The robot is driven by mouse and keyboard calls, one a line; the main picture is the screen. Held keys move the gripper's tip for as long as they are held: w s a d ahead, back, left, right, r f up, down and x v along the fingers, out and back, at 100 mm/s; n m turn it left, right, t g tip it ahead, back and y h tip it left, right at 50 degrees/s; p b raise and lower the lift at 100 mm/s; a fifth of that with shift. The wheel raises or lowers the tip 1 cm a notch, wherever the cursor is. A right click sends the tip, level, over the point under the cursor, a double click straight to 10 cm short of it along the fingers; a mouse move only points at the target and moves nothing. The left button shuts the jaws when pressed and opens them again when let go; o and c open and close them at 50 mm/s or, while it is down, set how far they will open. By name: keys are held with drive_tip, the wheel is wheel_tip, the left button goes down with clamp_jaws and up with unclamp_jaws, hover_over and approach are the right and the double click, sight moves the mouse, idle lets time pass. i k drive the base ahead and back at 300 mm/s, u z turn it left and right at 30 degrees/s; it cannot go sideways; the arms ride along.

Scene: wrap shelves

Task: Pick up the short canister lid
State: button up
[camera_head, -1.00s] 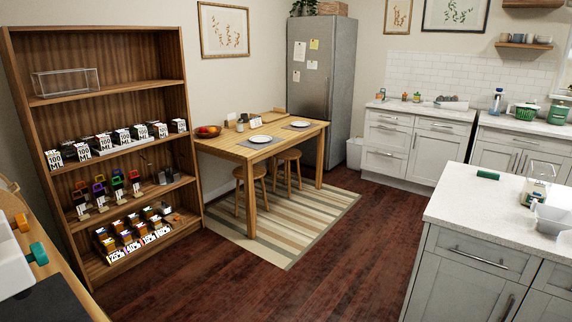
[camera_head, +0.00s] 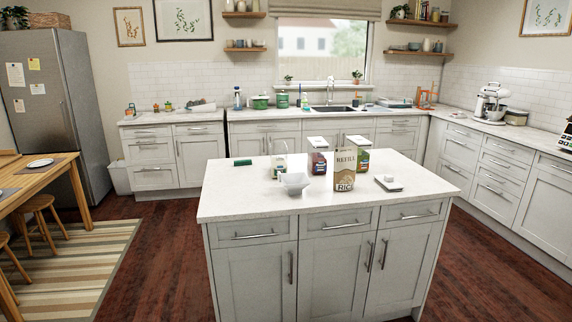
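I cannot single out the short canister lid with certainty. A small flat pale square piece (camera_head: 388,184) lies on the white island top (camera_head: 235,198), right of the rice refill bag (camera_head: 345,170); it may be a lid. Behind the bag are a dark red container (camera_head: 317,160) with a pale top and a green container (camera_head: 363,157) with a pale top, partly hidden. A clear container (camera_head: 279,165) stands to their left, behind a grey-white bowl (camera_head: 295,183). My gripper is not in view.
A dark green block (camera_head: 242,162) lies at the island's back left. The island's front left and right front top are clear. Dark wood floor surrounds the island. A table (camera_head: 30,182) with stools is at left; counters run along the back and right.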

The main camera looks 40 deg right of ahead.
sight(395, 185)
drive_tip(key=z, duration=4.2)
drive_tip(key=i, duration=0.1)
drive_tip(key=u, duration=3.05)
